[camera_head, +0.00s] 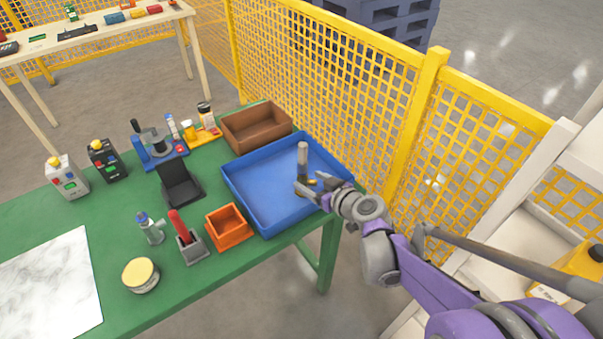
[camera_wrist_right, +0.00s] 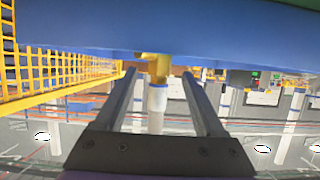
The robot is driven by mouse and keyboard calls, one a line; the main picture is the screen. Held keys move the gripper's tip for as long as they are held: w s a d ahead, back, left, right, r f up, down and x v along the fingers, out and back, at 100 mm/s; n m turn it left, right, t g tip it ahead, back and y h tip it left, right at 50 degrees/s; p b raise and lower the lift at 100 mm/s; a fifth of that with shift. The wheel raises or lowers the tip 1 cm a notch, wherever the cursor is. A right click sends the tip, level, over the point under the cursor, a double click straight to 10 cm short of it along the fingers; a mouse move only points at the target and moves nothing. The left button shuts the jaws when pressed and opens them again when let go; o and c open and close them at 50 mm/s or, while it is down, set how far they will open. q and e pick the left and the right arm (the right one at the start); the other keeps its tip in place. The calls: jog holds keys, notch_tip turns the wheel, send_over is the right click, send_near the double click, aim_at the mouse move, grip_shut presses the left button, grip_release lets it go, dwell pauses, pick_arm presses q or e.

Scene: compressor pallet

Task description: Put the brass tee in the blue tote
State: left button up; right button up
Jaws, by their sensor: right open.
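The blue tote (camera_head: 255,188) stands at the right end of the green table. The brass tee (camera_head: 311,182) is a small gold-coloured shape inside the tote, partly hidden by my right gripper (camera_head: 316,187). In the right wrist view, the brass tee (camera_wrist_right: 155,65) shows between the tips of my open right gripper (camera_wrist_right: 165,72), against the blue tote (camera_wrist_right: 220,35). A gap shows between it and each finger. A pale upright cylinder (camera_head: 302,155) shows by the fingers; I cannot tell what it belongs to. My left gripper is out of view.
A brown bin (camera_head: 257,135) stands behind the tote, and an orange bin (camera_head: 227,228) stands to its left. A red-handled tool in a grey holder (camera_head: 187,240) and a round tin (camera_head: 140,276) are farther left. Yellow mesh fencing (camera_head: 330,70) runs behind the table.

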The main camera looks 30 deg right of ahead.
jog(key=v, duration=0.4)
jog(key=shift+s+r+p, duration=0.15)
jog(key=shift+s+p, duration=0.1)
jog(key=shift+p, duration=0.1)
jog(key=s+a+r+g+p, duration=0.2)
jog(key=s+a+g+p, duration=0.5)
jog(key=s+a, duration=0.7)
jog(key=shift+s+r+m+g+h+p, duration=0.2)
jog(key=shift+s+m+g+h+p, duration=0.2)
jog(key=shift+p, duration=0.45)
